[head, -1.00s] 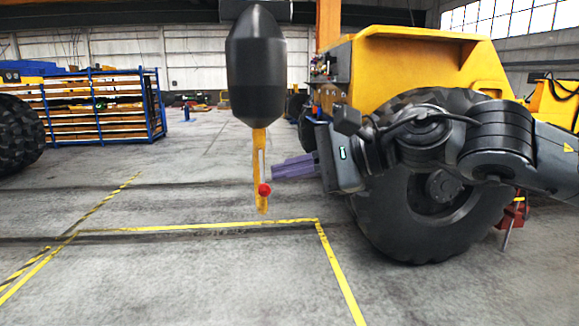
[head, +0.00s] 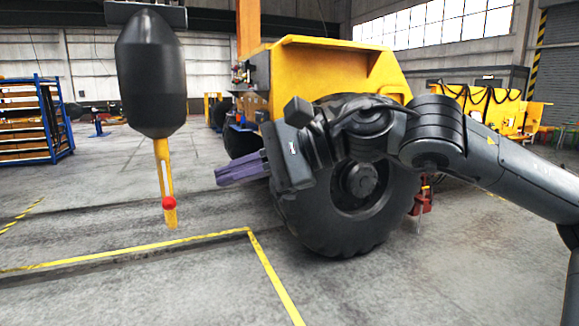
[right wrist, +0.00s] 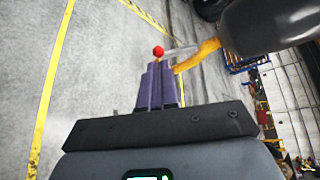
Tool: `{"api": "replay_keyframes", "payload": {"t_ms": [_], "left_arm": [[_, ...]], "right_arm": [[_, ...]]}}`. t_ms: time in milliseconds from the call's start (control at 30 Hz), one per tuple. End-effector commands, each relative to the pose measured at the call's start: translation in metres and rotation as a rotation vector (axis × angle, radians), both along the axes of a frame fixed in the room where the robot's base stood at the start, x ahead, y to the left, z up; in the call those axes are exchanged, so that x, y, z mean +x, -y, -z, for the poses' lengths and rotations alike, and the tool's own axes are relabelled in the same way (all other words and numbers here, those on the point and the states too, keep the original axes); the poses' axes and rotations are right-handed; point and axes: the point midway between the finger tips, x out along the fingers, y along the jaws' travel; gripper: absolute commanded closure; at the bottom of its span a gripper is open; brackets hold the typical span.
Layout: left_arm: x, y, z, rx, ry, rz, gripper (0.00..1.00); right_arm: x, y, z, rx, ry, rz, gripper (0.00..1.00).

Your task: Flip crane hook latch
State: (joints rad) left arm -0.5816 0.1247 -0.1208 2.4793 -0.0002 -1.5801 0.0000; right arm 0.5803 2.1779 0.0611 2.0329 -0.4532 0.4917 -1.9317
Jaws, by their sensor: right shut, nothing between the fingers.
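The yellow crane hook (head: 161,170) hangs below a black hook block (head: 151,75) at the left of the head view. A red knob (head: 168,203) sits near its lower end. My right gripper (head: 217,175), with purple fingers, is shut and empty, to the right of the hook with a clear gap. In the right wrist view the purple fingers (right wrist: 160,82) point toward the red knob (right wrist: 158,51), which shows just past their tips. My left gripper is not in view.
A yellow machine (head: 345,65) with a large black tyre (head: 350,215) stands behind my right arm. A blue rack (head: 45,125) is at the far left. Yellow tape (head: 262,260) marks the floor. The floor around the hook is open.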

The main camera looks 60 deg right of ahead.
Motion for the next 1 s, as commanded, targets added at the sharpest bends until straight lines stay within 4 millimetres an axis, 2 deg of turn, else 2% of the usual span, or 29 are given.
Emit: {"api": "replay_keyframes", "payload": {"t_ms": [200,500,700,1000], "left_arm": [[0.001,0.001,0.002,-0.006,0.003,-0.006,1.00],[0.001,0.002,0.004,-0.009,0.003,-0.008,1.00],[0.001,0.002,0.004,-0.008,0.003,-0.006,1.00],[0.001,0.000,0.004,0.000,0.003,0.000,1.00]], "right_arm": [[-0.030,0.013,-0.008,0.000,0.005,0.002,1.00],[-0.058,0.026,-0.013,-0.001,0.002,0.001,1.00],[-0.065,0.029,-0.014,0.000,0.000,0.001,1.00],[-0.066,0.030,-0.014,0.000,0.000,0.001,1.00]]}}
